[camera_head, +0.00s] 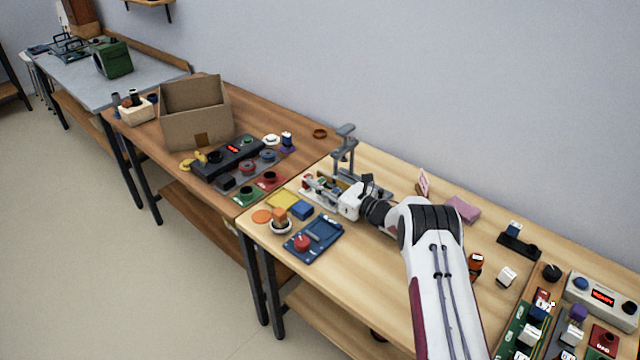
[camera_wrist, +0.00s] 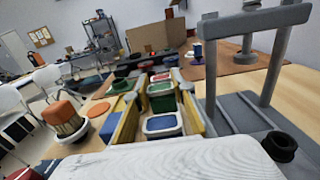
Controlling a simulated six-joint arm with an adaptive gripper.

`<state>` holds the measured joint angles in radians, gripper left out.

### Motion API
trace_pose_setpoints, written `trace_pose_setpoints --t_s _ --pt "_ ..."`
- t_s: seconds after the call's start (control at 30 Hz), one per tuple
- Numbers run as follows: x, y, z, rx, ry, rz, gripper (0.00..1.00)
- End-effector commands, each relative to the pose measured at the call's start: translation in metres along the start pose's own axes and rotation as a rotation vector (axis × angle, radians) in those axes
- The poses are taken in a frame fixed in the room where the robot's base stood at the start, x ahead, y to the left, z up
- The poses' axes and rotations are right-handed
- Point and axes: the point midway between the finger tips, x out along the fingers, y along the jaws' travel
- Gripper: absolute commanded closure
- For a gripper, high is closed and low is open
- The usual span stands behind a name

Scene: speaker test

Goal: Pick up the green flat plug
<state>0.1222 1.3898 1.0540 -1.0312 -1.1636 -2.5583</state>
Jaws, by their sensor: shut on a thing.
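My gripper (camera_head: 328,190) is low at the back left of the light wooden table, at a small pale rack or holder (camera_head: 312,199). In the wrist view, the green flat plug (camera_wrist: 161,98) lies between two long yellow-edged sides, in a row with a blue piece (camera_wrist: 162,125) nearer and a red one (camera_wrist: 161,78) beyond. The gripper is shut, seemingly on the green plug; the contact itself is hard to see. In the head view the gripper and small parts cover most of it.
A grey press stand (camera_head: 344,150) rises close behind my gripper. A cardboard box (camera_head: 190,128) stands on the brown table. The light table's middle is fairly clear.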

Motion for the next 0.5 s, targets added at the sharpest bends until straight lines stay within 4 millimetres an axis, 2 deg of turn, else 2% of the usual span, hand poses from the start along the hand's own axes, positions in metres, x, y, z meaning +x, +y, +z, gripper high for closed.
trace_pose_setpoints --t_s 0.5 --pt "0.000 0.000 0.061 -0.001 -0.001 0.000 0.90"
